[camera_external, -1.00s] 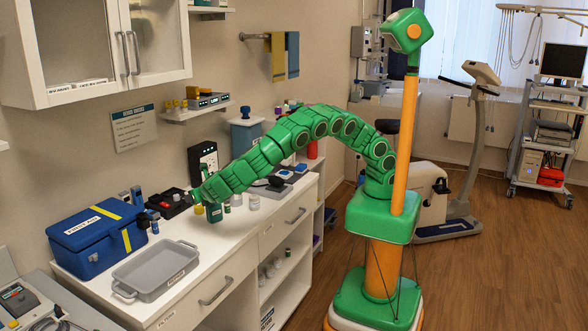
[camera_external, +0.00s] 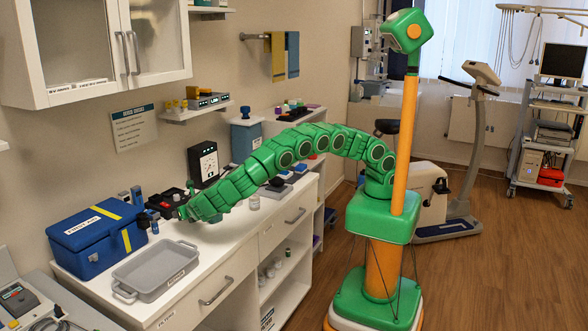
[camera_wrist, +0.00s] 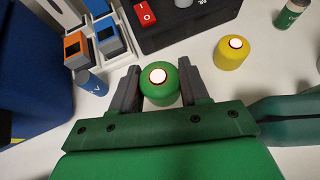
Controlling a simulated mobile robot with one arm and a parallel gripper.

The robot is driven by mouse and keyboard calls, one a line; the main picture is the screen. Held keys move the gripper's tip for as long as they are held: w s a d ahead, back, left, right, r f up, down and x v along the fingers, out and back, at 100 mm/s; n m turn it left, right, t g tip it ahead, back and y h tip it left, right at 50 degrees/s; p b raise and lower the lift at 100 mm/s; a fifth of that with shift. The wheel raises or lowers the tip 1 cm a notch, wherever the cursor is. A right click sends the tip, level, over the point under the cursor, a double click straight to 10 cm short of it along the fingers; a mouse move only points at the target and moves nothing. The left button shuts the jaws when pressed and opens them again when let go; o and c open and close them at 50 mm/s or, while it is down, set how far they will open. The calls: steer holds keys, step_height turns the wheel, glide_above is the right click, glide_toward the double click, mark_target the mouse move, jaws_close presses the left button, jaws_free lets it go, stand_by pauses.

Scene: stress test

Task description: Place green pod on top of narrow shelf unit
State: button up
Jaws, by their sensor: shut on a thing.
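The green pod (camera_wrist: 159,84), a small rounded cylinder with a white disc on top, sits between the two dark fingers of my gripper (camera_wrist: 160,88) in the wrist view. My gripper is shut on it, low over the white counter; I cannot tell whether the pod still touches the counter. In the external view my gripper (camera_external: 186,212) is at the counter, right of the blue box, and the pod is hidden by it. What looks like the narrow shelf unit (camera_external: 335,130) stands beyond the counter's far end, with several small items on its top.
A yellow pod (camera_wrist: 231,52) stands to the right of the fingers. A blue vial (camera_wrist: 91,83) and a tray of orange and blue blocks (camera_wrist: 86,42) are at the left. A blue box (camera_external: 95,236) and a grey tray (camera_external: 156,268) occupy the counter's near end.

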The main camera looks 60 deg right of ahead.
steer(key=shift+f, duration=1.6)
steer(key=shift+f, duration=0.15)
steer(key=o, duration=1.1)
steer(key=shift+c, duration=0.2)
steer(key=shift+s+a+r, duration=0.1)
steer(key=shift+r, duration=0.15)
steer(key=v, duration=1.1)
steer(key=shift+s, duration=0.35)
